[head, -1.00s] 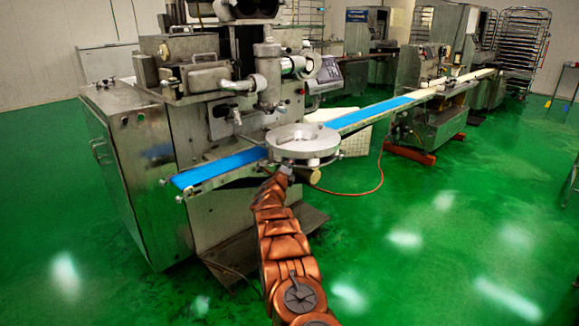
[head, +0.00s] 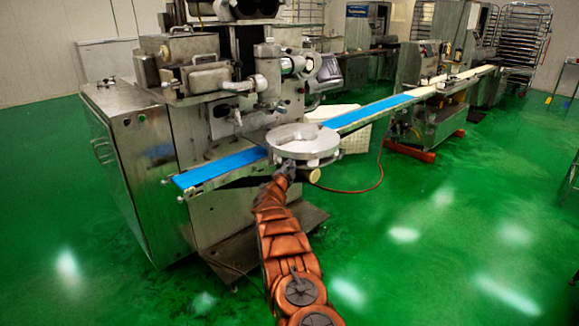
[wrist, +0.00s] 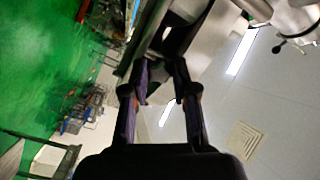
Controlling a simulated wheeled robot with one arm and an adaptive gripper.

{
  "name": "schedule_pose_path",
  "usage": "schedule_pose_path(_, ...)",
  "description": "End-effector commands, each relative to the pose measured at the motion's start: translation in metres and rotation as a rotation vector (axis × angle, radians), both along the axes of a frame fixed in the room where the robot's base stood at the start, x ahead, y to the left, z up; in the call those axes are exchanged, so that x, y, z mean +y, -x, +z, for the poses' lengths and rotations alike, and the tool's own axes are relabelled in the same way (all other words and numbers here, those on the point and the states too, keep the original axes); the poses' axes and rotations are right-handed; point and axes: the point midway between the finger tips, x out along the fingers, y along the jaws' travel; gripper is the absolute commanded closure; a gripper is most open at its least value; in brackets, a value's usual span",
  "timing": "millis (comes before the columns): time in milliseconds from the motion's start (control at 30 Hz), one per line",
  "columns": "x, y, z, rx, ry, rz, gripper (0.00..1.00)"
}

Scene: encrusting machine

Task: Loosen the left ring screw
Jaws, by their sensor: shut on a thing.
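The round metal ring (head: 303,152) sits at the front of the encrusting machine (head: 215,95), over the blue belt. My gripper (head: 288,166) is at the front left edge of this ring, just under its rim. In the wrist view my gripper's two dark fingers (wrist: 163,62) reach up to a pale metal part (wrist: 207,48), likely the ring. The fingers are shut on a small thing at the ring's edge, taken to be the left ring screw. The screw itself is hidden by the fingers and too small to make out.
The blue conveyor belt (head: 222,166) runs out on both sides of the ring. A pale roller end (head: 314,175) sticks out close to the right of my gripper. An orange cable (head: 365,187) lies on the green floor.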

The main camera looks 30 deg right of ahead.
Motion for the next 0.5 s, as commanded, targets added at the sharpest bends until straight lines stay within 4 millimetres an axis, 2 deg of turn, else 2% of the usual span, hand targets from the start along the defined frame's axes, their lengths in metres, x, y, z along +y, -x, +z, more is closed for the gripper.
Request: schedule_pose_path(500, -0.0003, 0.0007, -0.0007, 0.355, 0.339, 0.001, 1.0)
